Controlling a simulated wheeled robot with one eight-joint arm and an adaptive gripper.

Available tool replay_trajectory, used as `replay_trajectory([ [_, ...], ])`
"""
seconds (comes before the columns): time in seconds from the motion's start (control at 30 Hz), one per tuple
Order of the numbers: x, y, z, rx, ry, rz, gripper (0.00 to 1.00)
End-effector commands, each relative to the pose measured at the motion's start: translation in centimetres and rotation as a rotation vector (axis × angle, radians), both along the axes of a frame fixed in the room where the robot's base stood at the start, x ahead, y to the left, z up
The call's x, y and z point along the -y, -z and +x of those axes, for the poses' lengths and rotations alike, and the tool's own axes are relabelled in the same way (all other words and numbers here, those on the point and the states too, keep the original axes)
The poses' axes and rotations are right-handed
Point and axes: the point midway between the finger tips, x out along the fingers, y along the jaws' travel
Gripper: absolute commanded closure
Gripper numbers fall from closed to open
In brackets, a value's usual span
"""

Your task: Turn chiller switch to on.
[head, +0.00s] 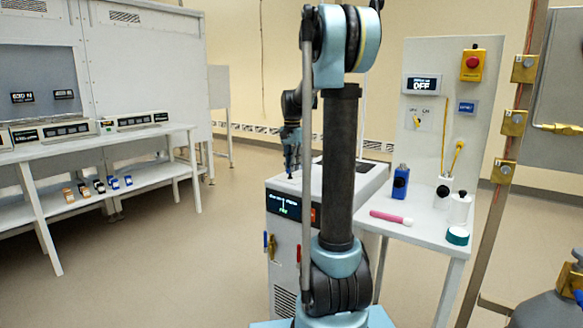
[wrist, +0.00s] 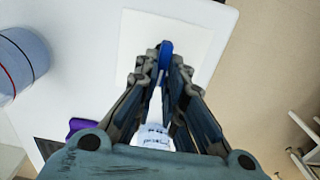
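A white floor-standing cabinet (head: 283,250), which looks like the chiller, stands at centre, partly behind my arm. Its dark front display (head: 284,206) shows small white and green text, too small to read surely. An orange-red control (head: 314,215), possibly the switch, sits right of the display; its position cannot be told. My gripper (head: 291,166) points down above the cabinet's top at its left rear side. White top surface (wrist: 215,45) lies beyond the tips.
Floor at left front is clear.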

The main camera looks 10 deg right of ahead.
Motion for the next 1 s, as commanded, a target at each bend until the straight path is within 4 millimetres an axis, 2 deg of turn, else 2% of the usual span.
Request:
replay_trajectory([
  [0.37,0.01,-0.04,0.01,0.001,0.081,0.001,1.00],
  [1.0,0.19,-0.08,-0.33,0.003,0.475,0.002,1.00],
])
